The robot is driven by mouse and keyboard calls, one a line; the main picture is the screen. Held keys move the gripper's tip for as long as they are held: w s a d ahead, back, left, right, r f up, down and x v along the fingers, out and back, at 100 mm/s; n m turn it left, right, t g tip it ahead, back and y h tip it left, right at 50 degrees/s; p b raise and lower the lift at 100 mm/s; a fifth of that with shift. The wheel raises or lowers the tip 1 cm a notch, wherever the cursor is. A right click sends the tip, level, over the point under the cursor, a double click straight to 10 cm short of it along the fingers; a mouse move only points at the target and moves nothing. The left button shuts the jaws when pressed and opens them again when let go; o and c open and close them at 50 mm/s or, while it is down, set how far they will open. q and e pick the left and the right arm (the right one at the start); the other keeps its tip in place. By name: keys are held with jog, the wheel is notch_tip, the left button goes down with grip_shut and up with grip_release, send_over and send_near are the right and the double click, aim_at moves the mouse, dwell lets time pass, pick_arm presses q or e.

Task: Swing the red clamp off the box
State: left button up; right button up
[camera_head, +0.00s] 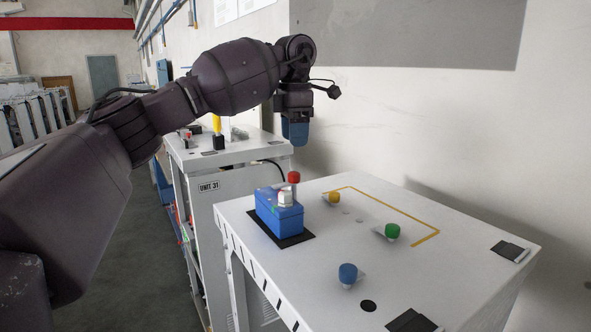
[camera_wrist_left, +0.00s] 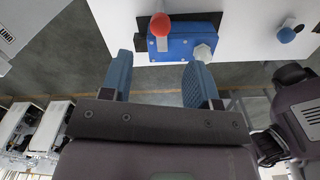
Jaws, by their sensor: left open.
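The blue box (camera_head: 282,219) sits on a black mat on the near white cabinet top. A red-knobbed clamp (camera_head: 293,177) stands at the box, its knob above the box's top, beside a pale fitting on the box. In the left wrist view the red knob (camera_wrist_left: 160,25) and the blue box (camera_wrist_left: 178,48) lie beyond my fingertips. My left gripper (camera_head: 295,131) points down, raised above the cabinet and apart from the clamp. In the left wrist view its blue fingers (camera_wrist_left: 159,66) are spread with nothing between them. My right gripper is not in view.
Yellow (camera_head: 334,197), green (camera_head: 392,231) and blue (camera_head: 347,273) knobs stand on the near cabinet top (camera_head: 440,275). Another cabinet marked UNIT 31 (camera_head: 208,187) stands behind to the left. A wall borders the right side.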

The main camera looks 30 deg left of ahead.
aim_at(294, 173)
pick_arm(q)
notch_tip(294, 173, down, 8)
jog(key=shift+f, duration=0.15)
jog(key=c, duration=0.9)
